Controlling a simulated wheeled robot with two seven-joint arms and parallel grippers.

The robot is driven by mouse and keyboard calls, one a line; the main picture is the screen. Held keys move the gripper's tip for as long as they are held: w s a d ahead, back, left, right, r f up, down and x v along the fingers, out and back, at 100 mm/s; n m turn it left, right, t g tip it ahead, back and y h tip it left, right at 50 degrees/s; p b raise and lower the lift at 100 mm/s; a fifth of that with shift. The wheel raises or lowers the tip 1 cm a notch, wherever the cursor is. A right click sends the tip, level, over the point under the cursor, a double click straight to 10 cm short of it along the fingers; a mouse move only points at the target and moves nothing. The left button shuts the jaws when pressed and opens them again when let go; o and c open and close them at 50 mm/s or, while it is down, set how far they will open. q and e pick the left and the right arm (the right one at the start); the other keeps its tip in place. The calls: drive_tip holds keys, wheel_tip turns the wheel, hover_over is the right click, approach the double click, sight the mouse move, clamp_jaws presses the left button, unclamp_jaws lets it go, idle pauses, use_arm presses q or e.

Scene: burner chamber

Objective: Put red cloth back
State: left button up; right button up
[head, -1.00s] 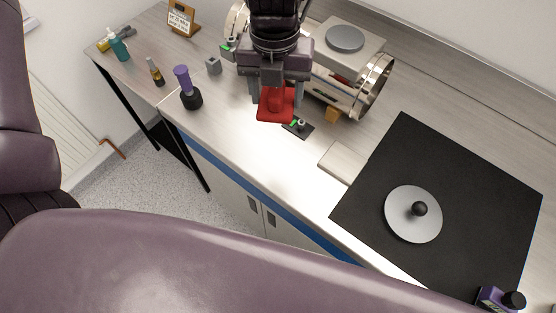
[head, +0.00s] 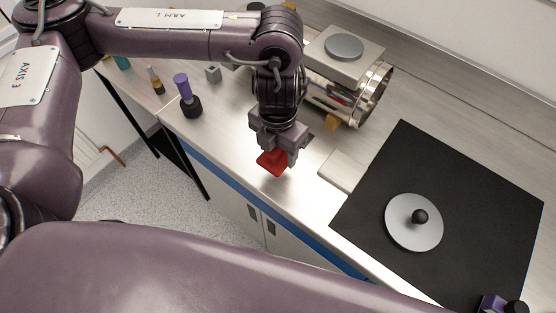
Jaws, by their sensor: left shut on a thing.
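The red cloth (head: 271,162) is in the jaws of my left gripper (head: 275,155), over the front edge of the bench in the head view. The gripper points down and is shut on the cloth. The fingers hide part of the cloth. I cannot tell whether the cloth touches the bench.
A metal burner chamber (head: 376,95) stands behind my gripper. A purple-topped bottle (head: 187,95) stands to the left. A pale flat block (head: 338,170) lies to the right, beside a black mat (head: 365,205) with a grey knobbed disc (head: 402,228). Bare bench lies left of the gripper.

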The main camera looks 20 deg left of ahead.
sight(278, 163)
use_arm(q)
wheel_tip(278, 163, down, 2)
wheel_tip(278, 163, down, 3)
drive_tip(key=shift+r, duration=0.1)
drive_tip(key=shift+f, duration=0.45)
drive_tip(key=shift+b, duration=0.3)
drive_tip(key=shift+f, duration=0.2)
drive_tip(key=o, duration=0.9)
drive_tip(key=shift+o, duration=0.2)
drive_tip(key=shift+r, duration=0.1)
